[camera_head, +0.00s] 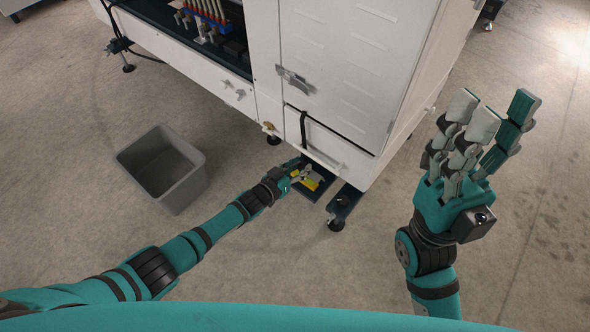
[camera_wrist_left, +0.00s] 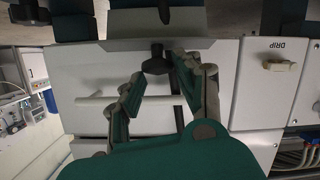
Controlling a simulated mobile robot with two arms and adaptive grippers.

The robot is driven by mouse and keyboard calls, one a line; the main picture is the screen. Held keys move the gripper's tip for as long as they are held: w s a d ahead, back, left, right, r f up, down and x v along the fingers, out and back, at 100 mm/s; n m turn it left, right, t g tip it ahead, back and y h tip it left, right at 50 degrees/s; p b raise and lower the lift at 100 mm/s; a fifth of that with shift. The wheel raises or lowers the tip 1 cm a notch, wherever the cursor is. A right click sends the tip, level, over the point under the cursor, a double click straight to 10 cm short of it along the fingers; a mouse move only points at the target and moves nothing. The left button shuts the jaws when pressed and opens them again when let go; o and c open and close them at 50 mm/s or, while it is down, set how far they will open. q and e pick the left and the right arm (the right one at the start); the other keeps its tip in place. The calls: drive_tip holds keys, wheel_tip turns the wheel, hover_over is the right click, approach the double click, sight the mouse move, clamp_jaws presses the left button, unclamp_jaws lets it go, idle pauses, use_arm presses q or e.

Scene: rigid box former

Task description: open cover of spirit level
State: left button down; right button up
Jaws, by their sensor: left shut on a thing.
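My left gripper (camera_head: 305,175) is low at the front corner of the white cabinet, beside a dark plate with yellow parts (camera_head: 312,184). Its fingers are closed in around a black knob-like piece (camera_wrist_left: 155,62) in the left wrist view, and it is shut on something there. The fingers hide part of what they hold. I cannot make out the spirit level or its cover for certain. My right gripper (camera_head: 478,135) is open and empty, raised at the right, well away from the cabinet.
A white cabinet (camera_head: 340,60) stands ahead, with a white bar handle (camera_head: 315,155) and a black rod (camera_head: 303,130) just above my left gripper. A black levelling foot (camera_head: 336,224) stands close by. A grey bin (camera_head: 190,185) is at the left. The floor at right is clear.

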use_arm(q)
drive_tip(key=shift+w+d+r+g+y+p, duration=0.3)
drive_tip(key=shift+w+d+r+g+p, duration=0.25)
drive_tip(key=shift+d+r, duration=0.25)
drive_tip(key=c, duration=0.9)
unclamp_jaws()
drive_tip(key=shift+f, duration=0.2)
drive_tip(key=shift+s+a+f, duration=0.1)
drive_tip(key=shift+s+a, duration=0.05)
drive_tip(key=shift+a, duration=0.1)
drive_tip(key=shift+s+a+r, duration=0.2)
drive_tip(key=shift+s+a, duration=0.25)
drive_tip(key=v, duration=1)
drive_tip(key=shift+s+r, duration=0.2)
drive_tip(key=shift+r, duration=0.1)
